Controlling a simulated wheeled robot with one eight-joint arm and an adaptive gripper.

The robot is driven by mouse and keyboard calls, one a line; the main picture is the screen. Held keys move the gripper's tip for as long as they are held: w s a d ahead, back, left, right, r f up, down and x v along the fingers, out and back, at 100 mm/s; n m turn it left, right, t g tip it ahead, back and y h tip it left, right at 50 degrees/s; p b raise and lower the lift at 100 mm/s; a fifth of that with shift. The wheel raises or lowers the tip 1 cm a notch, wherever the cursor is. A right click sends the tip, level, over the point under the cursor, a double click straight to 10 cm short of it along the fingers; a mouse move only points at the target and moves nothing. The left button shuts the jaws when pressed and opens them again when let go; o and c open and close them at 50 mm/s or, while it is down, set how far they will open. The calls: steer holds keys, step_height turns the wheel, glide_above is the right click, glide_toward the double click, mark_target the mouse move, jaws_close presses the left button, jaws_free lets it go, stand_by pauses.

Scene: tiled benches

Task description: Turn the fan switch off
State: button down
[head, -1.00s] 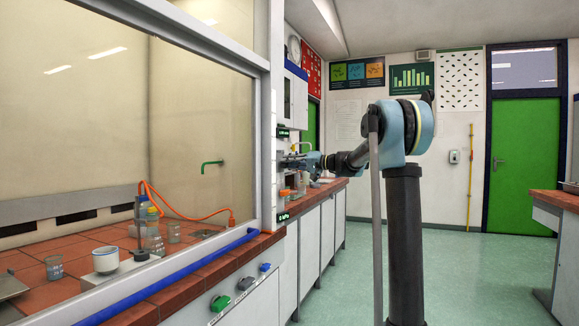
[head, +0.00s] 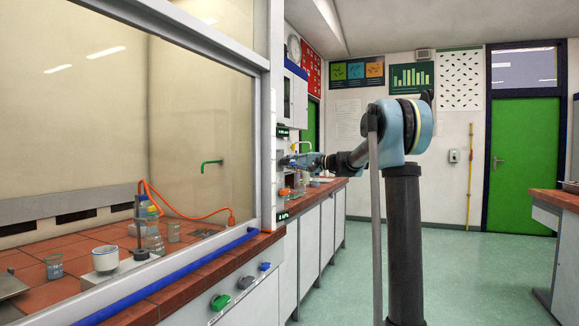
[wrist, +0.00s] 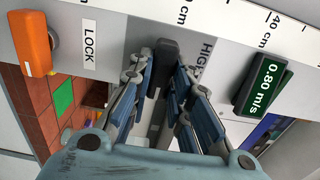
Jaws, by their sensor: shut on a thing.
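A dark, upright switch lever (wrist: 163,62) sits on the grey panel in the wrist view, beside a partly covered label that starts "HIG". My gripper (wrist: 162,80) has its blue-grey fingers on both sides of this lever and is shut on it. The lever's lower part and some of the label are hidden by the fingers. In the head view my gripper (head: 300,160) is at the narrow post on the fume hood's right edge; the switch is too small to make out there.
An orange LOCK switch (wrist: 37,42) is left of the lever, and a display reading 0.80 m/s (wrist: 262,95) is right of it. Glassware stands on the bench (head: 325,185) beyond the post. A blue bar (head: 170,275) runs along the hood front.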

steer(key=shift+w+d+f, duration=0.1)
stand_by(0.3)
steer(key=c, duration=1.5)
jaws_free()
steer(key=v, duration=1.2)
